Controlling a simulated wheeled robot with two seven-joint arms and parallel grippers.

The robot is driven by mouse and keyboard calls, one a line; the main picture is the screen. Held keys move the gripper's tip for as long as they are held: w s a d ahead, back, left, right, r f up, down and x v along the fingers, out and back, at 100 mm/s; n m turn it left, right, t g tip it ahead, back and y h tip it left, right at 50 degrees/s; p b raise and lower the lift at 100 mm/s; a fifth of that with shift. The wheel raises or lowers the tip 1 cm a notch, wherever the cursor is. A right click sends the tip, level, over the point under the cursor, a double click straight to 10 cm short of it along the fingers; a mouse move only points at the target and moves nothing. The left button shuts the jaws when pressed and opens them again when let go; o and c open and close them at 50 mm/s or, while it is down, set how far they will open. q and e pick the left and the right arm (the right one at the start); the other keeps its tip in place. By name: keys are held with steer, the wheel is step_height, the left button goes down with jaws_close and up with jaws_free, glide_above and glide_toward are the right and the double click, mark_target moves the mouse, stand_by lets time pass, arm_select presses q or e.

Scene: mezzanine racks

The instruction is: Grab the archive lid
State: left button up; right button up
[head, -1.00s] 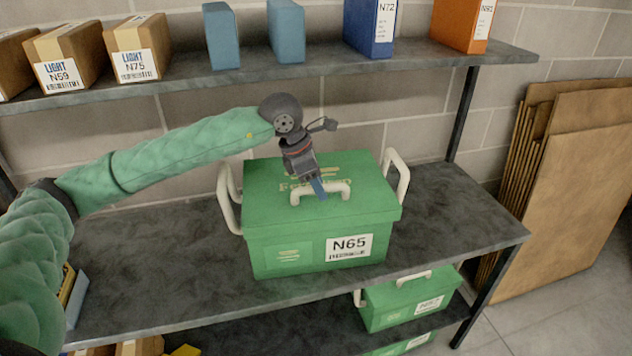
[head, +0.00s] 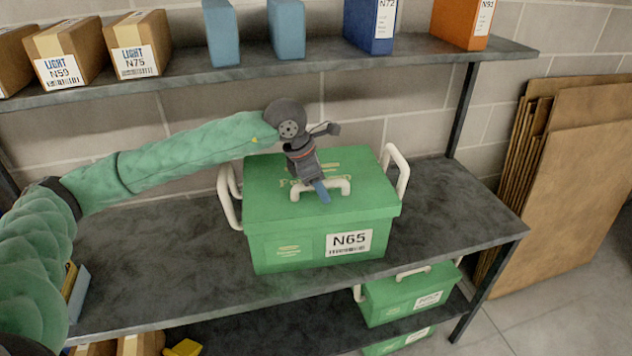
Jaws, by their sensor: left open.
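The archive lid (head: 362,193) is the green top of a green box (head: 283,243) labelled N65 on the middle shelf. The lid sits flat on the box and has a white handle (head: 345,185) on top. White handles also stand at the box's left and right ends. My left gripper (head: 322,190) points down at the lid's top handle, open, with its blue fingertip in front of the bar. Whether it touches the handle I cannot tell. The gripper hides part of the handle and the lid's yellow lettering. My right gripper is not in view.
The upper shelf (head: 290,72) holds cartons (head: 137,45), blue files (head: 370,28) and an orange file (head: 462,24) above my arm. More green boxes (head: 410,297) are on the lower shelf. Flat cardboard (head: 565,190) leans at the right.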

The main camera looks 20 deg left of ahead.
arm_select(q)
steer(key=shift+f, duration=0.1)
stand_by(0.3)
jaws_close()
